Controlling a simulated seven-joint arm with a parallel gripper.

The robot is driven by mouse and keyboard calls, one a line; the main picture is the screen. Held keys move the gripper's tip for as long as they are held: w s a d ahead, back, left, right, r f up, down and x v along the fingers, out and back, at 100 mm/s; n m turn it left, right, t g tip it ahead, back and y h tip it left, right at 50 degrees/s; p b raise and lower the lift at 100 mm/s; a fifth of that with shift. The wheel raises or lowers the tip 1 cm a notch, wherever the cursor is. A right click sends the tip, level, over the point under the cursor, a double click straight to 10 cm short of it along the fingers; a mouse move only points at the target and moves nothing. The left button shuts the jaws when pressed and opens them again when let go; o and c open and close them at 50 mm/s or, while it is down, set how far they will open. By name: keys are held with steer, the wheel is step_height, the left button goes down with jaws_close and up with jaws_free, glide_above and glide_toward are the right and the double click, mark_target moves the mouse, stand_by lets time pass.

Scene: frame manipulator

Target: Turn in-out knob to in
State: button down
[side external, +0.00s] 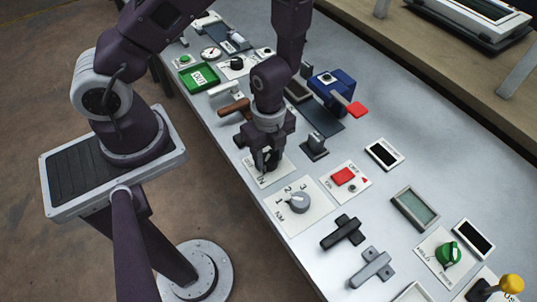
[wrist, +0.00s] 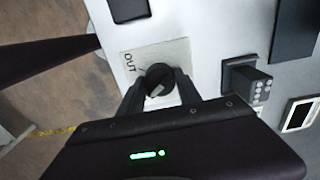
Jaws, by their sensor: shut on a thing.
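The in-out knob (wrist: 158,76) is a round black knob with a grey pointer mark, on a pale square plate (wrist: 180,49). The label OUT shows on the plate in the wrist view. In the side external view the plate (side external: 272,175) shows an IN label at its near edge, and the knob is mostly hidden by the fingers. My gripper (side external: 266,160) points down over the plate. In the wrist view my gripper (wrist: 161,83) is shut on the knob, one finger on each side.
A numbered plate with a grey knob (side external: 298,202) is close by. A red switch (side external: 344,176) and a dark block (side external: 314,147) stand to the right. A brown handle (side external: 234,108) lies behind my gripper. The table's front edge is close to the plate.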

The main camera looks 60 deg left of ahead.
mark_target(269, 156)
steer(key=c, duration=0.8)
jaws_free()
steer(key=shift+c, duration=0.2)
step_height(269, 156, up, 7)
steer(key=shift+r, duration=0.1)
